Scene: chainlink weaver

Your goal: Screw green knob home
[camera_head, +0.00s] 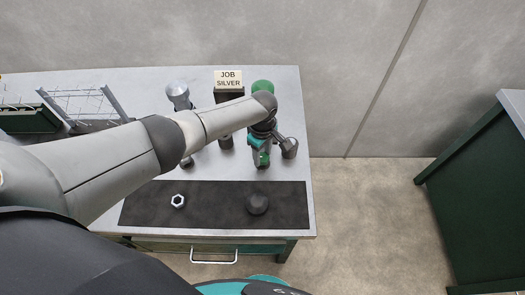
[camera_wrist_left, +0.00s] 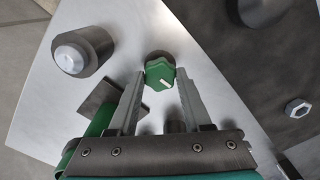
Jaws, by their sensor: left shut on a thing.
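The green knob (camera_wrist_left: 160,72) is lobed, with a small white mark on its face. In the left wrist view it sits between the two fingertips of my left gripper (camera_wrist_left: 160,84), which is shut on it. In the head view the knob (camera_head: 263,159) shows as a small green spot at the near end of the left gripper (camera_head: 260,148). A dark round part shows just behind the knob in the wrist view. How far the knob is screwed on cannot be seen. My right gripper is not in view.
A grey cylinder (camera_head: 289,148) with a pale top stands close right of the gripper. A green-topped post (camera_head: 263,86), a JOB SILVER sign (camera_head: 228,78) and a silver knob (camera_head: 177,90) stand behind. A dark mat (camera_head: 218,213) holds a nut (camera_head: 178,201) and black knob (camera_head: 257,204).

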